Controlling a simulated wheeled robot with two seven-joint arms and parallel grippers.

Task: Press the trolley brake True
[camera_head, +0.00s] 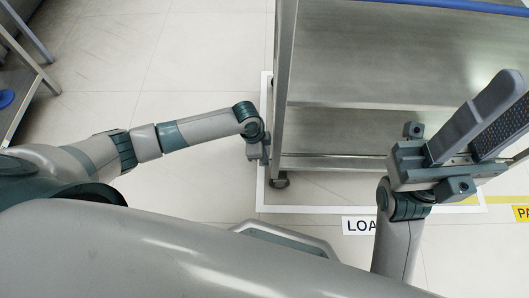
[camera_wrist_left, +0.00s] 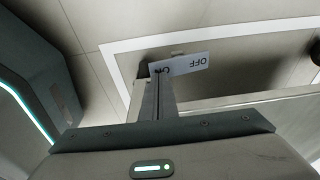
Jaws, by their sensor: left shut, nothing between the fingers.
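The steel trolley (camera_head: 370,60) stands on the right of the head view, with a caster (camera_head: 279,180) at the foot of its near left post. My left gripper (camera_head: 256,152) points down beside that post, small and partly hidden by my wrist. In the left wrist view my left gripper (camera_wrist_left: 163,82) is shut and empty. Its fingertips overlap a pale brake label (camera_wrist_left: 192,64) reading OFF, with ON partly covered. I cannot tell whether they touch it. The brake pedal is not clearly seen. My right gripper (camera_head: 494,108) is raised in front of the trolley, fingers apart and empty.
A white floor outline (camera_head: 263,190) surrounds the trolley's foot. A floor sign reading LOA (camera_head: 358,226) is partly hidden by my right arm. A metal rack (camera_head: 22,75) stands at the far left. Tiled floor left of the trolley is clear.

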